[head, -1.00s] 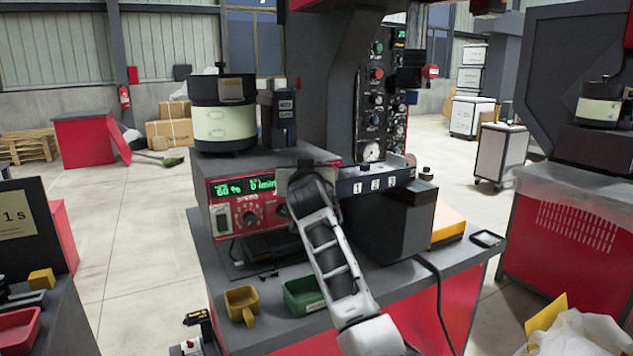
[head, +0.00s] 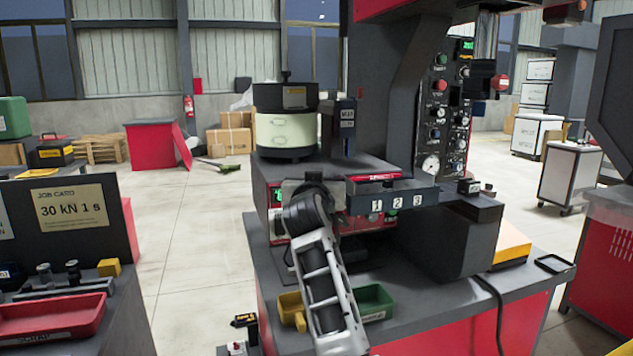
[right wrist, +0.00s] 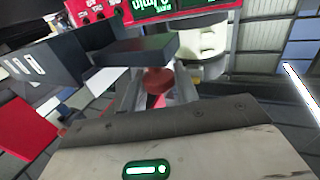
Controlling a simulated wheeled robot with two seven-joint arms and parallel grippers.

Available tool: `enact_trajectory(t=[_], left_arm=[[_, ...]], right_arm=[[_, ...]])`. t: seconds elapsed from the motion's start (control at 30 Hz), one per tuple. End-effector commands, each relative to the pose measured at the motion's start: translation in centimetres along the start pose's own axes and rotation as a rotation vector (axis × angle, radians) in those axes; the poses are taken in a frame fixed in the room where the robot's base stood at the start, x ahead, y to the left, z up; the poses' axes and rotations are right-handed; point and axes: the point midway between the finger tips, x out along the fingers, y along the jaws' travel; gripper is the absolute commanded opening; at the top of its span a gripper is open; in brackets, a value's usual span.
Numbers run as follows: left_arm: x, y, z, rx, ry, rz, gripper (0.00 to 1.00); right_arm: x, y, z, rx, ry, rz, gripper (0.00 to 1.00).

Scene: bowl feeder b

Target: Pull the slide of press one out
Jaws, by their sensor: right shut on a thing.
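The slide of press one (head: 396,197) is a dark bar with white plates marked 1, 2 and 3. It sticks out to the left of the press column in the head view. My right gripper (head: 308,196) is at the bar's left end. In the right wrist view my right gripper (right wrist: 158,92) is shut on a round red knob (right wrist: 157,78), just below a dark block (right wrist: 140,48). The numbered bar (right wrist: 38,66) also shows at the left there. My arm hides the join between knob and bar in the head view. My left gripper is out of view.
The bowl feeder (head: 284,130) stands on its red-fronted base behind my right gripper. A yellow bin (head: 290,308) and a green bin (head: 374,302) flank my forearm on the bench. The control panel (head: 447,110) is right of the column. A red scrap tray (head: 50,318) sits at lower left.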

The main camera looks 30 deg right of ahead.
Motion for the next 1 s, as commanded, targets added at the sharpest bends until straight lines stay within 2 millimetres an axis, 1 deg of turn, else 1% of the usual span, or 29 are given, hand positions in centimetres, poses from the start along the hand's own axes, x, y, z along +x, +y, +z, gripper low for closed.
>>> enact_trajectory(t=[0.03,0.1,0.13,0.2,0.47,0.57,0.63,0.77,1.0], left_arm=[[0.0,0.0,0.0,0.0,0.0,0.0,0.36],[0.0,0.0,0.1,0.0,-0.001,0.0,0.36],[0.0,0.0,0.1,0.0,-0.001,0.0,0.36],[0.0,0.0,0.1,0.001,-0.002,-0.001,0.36],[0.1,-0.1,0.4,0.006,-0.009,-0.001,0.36],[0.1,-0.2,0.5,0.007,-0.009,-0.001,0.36],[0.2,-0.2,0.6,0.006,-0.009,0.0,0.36],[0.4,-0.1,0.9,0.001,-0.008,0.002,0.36],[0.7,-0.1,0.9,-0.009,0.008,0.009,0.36]], right_arm=[[-0.1,-0.5,0.2,0.001,-0.004,-0.009,0.0],[-0.1,-0.5,0.2,0.002,-0.004,-0.01,0.0],[-0.1,-0.5,0.2,0.002,-0.004,-0.011,0.36],[-0.1,-0.5,0.2,0.002,-0.004,-0.01,0.51],[-0.1,-0.3,0.1,0.001,-0.002,-0.007,0.51],[-0.5,-0.3,0.2,0.002,-0.002,-0.007,0.51],[-1.3,-0.4,0.2,0.002,-0.002,-0.008,0.51],[-3.7,-0.4,0.3,0.004,-0.001,-0.01,0.51],[-9.6,-0.4,0.4,0.005,-0.003,-0.011,0.51]])
